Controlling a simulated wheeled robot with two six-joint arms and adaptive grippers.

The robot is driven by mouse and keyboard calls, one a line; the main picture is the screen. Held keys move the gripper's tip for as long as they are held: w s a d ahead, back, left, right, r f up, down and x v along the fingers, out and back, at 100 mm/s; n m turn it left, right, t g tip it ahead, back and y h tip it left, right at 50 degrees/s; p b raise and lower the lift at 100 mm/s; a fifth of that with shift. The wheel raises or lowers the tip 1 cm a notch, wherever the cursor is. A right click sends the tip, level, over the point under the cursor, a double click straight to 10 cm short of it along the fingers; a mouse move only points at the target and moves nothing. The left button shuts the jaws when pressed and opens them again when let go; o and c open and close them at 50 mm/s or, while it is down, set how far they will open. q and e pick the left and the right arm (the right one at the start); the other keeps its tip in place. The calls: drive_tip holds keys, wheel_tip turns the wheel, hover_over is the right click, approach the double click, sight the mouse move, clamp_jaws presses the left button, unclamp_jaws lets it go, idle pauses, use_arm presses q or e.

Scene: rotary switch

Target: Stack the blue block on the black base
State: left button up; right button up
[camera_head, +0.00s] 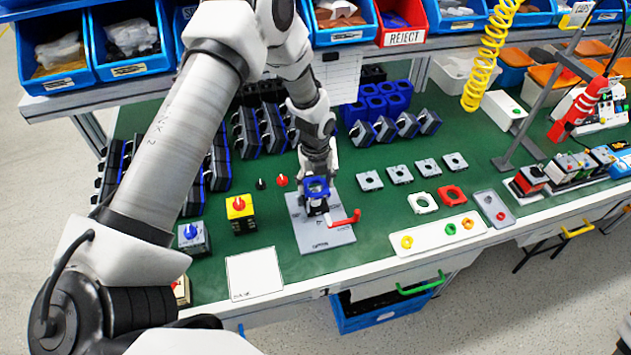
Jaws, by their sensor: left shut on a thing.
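My left gripper (316,181) reaches down over a grey plate near the front middle of the table. It is shut on a blue block (318,191), a squarish ring with an opening in its middle. Just under the block is a small black base (316,208) on the grey plate (322,240). The block overlaps the base in this view, and I cannot tell whether they touch. A red lever (345,219) sticks out to the right beside the base. The gripper hides part of the block. My right gripper is not in view.
Several blue blocks (388,98) stand at the back. Grey square plates (399,174) lie to the right, near a red ring plate (451,195). A yellow switch box (240,213) and a white card (254,273) are left. Bins on a shelf (130,44) overhang the back.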

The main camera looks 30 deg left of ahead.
use_arm(q)
drive_tip(key=shift+f+b, duration=0.6)
drive_tip(key=shift+f, duration=0.25)
drive_tip(key=o, duration=1.2)
drive_tip(key=shift+c, duration=0.2)
wheel_tip(320, 180, up, 12)
